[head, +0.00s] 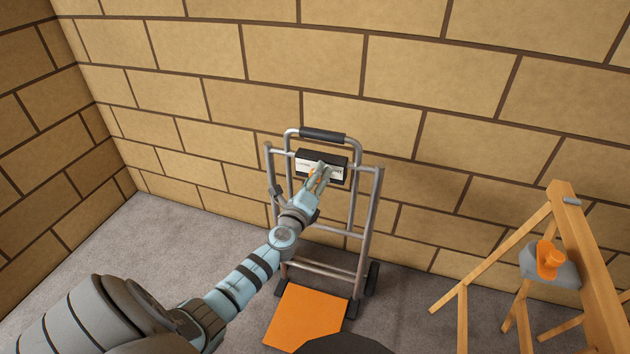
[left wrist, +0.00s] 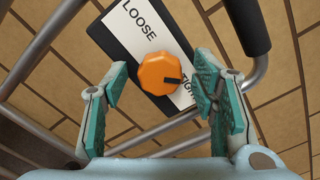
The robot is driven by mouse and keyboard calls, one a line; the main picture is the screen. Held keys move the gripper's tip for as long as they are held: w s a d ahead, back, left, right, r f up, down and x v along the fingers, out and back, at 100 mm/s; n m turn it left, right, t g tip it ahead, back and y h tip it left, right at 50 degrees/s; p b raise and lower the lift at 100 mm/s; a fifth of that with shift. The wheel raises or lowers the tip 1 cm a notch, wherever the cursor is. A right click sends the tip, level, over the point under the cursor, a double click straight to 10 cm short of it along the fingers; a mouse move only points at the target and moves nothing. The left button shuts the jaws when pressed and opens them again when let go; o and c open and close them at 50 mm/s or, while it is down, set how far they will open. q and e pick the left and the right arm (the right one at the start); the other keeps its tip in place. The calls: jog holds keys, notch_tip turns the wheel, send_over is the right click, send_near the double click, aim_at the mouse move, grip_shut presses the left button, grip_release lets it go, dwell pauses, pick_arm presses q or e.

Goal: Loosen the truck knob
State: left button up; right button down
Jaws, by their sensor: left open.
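The truck knob is an orange, many-sided knob (left wrist: 160,74) with a dark mark on its right side, pointing toward the TIGHT end of the label. It sits on a black panel with a white label (left wrist: 190,92) reading LOOSE at upper left and TIGHT, partly hidden, at lower right. The panel (head: 337,173) is on the upper part of a grey hand truck (head: 369,225). My left gripper (head: 319,176) is in front of the panel and covers most of the knob in the head view. In the left wrist view its teal-padded fingers (left wrist: 160,105) are apart, with the knob beyond and between them.
The hand truck stands against a tan block wall (head: 420,75), with an orange toe plate (head: 308,316) on the grey floor. A black handle grip (head: 323,134) is above the panel. A wooden sawhorse (head: 580,250) with a grey-and-orange item (head: 549,262) stands at right.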

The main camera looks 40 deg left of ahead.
pick_arm(q)
jog(key=shift+c, duration=0.3)
jog(key=c, duration=1.1)
pick_arm(e)
jog(key=shift+s+d, duration=0.1)
jog(key=shift+d, duration=0.3)
